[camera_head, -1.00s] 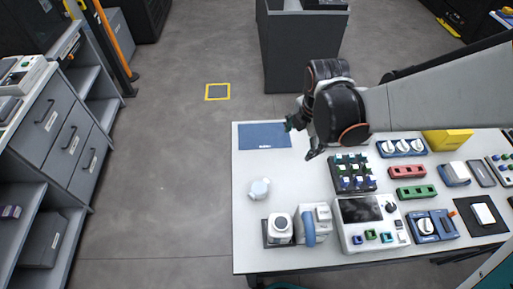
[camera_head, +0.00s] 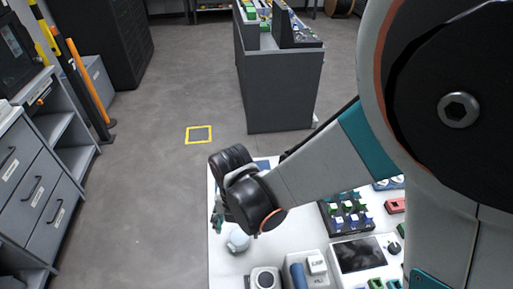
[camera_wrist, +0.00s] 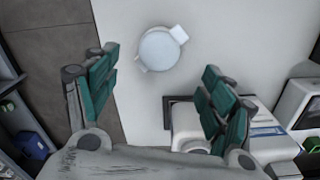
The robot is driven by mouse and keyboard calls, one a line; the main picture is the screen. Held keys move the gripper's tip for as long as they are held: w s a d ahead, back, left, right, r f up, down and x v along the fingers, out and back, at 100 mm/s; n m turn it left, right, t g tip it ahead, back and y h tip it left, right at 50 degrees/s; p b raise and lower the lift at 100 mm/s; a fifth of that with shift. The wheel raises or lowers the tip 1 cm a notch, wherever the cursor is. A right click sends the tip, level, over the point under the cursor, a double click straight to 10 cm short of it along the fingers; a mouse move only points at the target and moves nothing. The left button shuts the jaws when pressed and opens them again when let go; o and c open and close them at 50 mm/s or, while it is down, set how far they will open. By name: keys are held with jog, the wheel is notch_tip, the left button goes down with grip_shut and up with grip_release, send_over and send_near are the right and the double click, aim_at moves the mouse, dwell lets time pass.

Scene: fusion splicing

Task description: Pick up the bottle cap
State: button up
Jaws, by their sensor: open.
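A pale blue-white round lid with a small side tab (camera_wrist: 160,49), seemingly the bottle cap, is seen from above in the wrist view. It stands on the white table, and in the head view the round piece (camera_head: 238,241) is near the table's left edge. Any bottle body under it is hidden. My gripper (camera_wrist: 161,62) is open, its two green-padded fingers spread to the left and right of the lid's line, with nothing between the pads. In the head view my gripper (camera_head: 216,218) hangs above and slightly left of the round piece; its fingers are partly hidden.
A white device with a round top (camera_head: 265,279) stands close by, partly under my right finger in the wrist view. A screen unit (camera_head: 358,255) and a block rack (camera_head: 346,214) are further right. The table's left edge (camera_head: 211,255) is near; open floor lies beyond.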

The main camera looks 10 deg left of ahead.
aim_at(239, 235)
jog(key=f+b, duration=0.2)
jog(key=f, duration=0.2)
jog(key=f+b, duration=0.2)
jog(key=f, duration=0.2)
jog(key=shift+w+a+f+b, duration=0.1)
jog(key=shift+w+b, duration=0.1)
jog(key=shift+b, duration=0.1)
jog(key=shift+c, duration=0.2)
jog(key=c, duration=1.1)
